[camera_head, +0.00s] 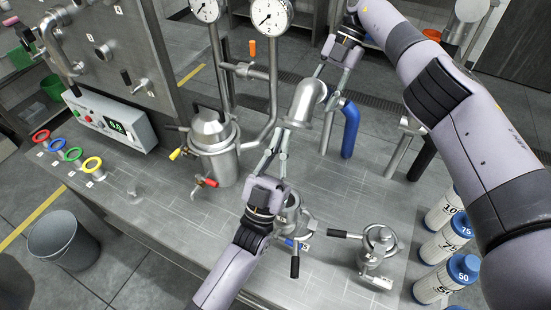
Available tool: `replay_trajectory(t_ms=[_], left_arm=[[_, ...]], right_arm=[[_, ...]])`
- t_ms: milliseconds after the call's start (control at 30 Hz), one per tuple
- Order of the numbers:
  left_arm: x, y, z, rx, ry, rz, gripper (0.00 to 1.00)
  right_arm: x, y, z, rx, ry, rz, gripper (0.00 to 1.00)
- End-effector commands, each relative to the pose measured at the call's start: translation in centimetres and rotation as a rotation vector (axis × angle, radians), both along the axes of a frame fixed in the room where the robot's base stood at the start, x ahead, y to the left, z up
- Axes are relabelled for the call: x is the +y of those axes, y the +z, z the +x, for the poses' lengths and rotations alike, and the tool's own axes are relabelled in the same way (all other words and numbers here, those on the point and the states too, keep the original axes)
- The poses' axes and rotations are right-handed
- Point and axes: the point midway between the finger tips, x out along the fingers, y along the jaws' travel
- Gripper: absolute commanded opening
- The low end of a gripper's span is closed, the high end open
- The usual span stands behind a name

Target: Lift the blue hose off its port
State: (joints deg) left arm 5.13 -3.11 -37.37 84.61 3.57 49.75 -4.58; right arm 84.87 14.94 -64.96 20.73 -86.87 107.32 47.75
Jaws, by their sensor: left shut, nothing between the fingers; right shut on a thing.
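The end's lower rim hangs above the bench. A metal port with a blue tag (296,243) is below, partly hidden by my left gripper; no contact with the hose end shows. My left gripper (279,139) comes from below and is shut and empty, close to the hose end's lower rim.
A steel vessel (213,145) and pipes with gauges (270,15) stand to the left. A second clamped port (376,244) is at the right. Blue-capped bottles (437,285) line the right edge. Coloured rings (73,154) sit at the left.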

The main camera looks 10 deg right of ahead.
Motion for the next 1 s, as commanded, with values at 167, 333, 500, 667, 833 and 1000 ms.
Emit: replay_trajectory(t_ms=[167,333,500,667,833,1000], left_arm=[[-0.2,0.5,0.4,0.0,0.0,0.0,0.0],[-0.2,0.5,0.4,0.0,0.0,0.0,0.0],[-0.3,0.9,0.5,-0.001,0.0,-0.001,0.0],[-0.7,2.7,1.1,-0.003,0.0,-0.004,0.0],[-0.8,2.8,1.2,-0.004,0.001,-0.003,0.0],[-0.8,2.9,1.2,-0.006,0.0,-0.004,0.0]], right_arm=[[0.0,0.1,0.1,-0.003,0.0,0.001,0.0],[0.0,0.1,0.1,-0.003,0.0,0.001,0.0],[0.0,0.1,0.1,-0.002,0.0,0.001,0.0],[0.0,0.0,0.0,-0.001,0.002,0.001,0.0],[0.1,-0.3,-0.2,0.006,0.006,0.0,0.0],[0.2,-0.4,-0.2,0.007,0.007,-0.001,0.43]])
